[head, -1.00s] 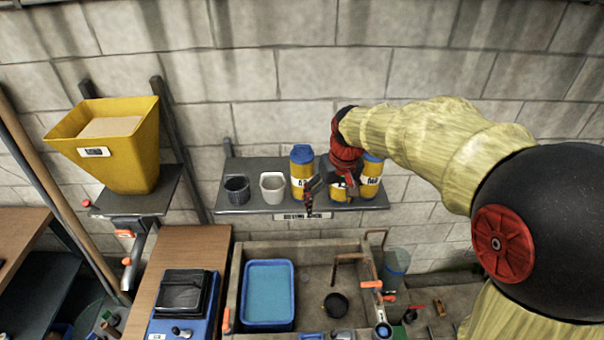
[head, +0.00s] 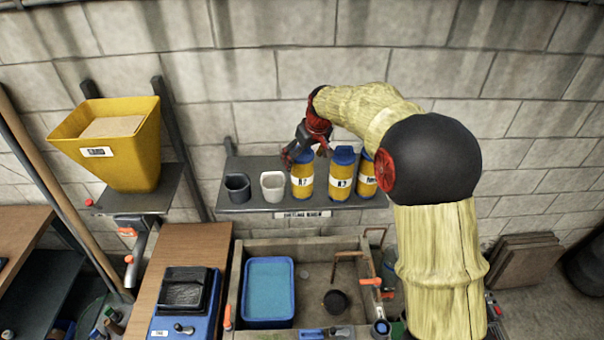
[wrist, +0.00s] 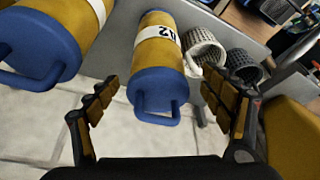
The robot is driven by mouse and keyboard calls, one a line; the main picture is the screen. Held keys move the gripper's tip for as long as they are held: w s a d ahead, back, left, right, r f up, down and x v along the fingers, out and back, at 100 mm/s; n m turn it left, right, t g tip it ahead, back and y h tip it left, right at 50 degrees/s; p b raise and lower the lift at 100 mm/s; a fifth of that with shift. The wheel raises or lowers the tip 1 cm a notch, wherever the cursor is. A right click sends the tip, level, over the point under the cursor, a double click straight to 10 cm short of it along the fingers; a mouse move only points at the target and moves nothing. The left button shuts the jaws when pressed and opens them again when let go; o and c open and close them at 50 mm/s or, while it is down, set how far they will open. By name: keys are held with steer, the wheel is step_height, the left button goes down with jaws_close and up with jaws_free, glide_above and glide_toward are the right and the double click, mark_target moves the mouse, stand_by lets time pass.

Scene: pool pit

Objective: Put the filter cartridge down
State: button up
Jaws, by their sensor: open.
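Three yellow filter cartridges with blue caps stand upright on the grey wall shelf: a left one (head: 303,184), a middle one (head: 341,185) and a right one (head: 366,182) partly behind my arm. My gripper (head: 303,150) is open at the top of the left cartridge. In the wrist view my gripper (wrist: 155,103) has its fingers spread with the left cartridge (wrist: 158,58), marked A2, between them, and gaps show on both sides. The middle cartridge (wrist: 45,40) shows at upper left there. I cannot tell if a finger touches it.
A dark cup (head: 237,188) and a white cup (head: 272,187) stand left of the cartridges on the shelf (head: 255,166). A yellow hopper (head: 125,150) hangs further left. Below is a sink (head: 310,255) with a blue basin (head: 268,290).

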steer(key=x, duration=0.2)
steer(key=p+x, duration=0.1)
steer(key=x, duration=0.1)
steer(key=shift+w+r, duration=0.1)
steer(key=shift+w, duration=0.1)
steer(key=shift+d, duration=0.1)
steer(key=shift+c, duration=0.8)
steer(key=c, duration=1.8)
jaws_close()
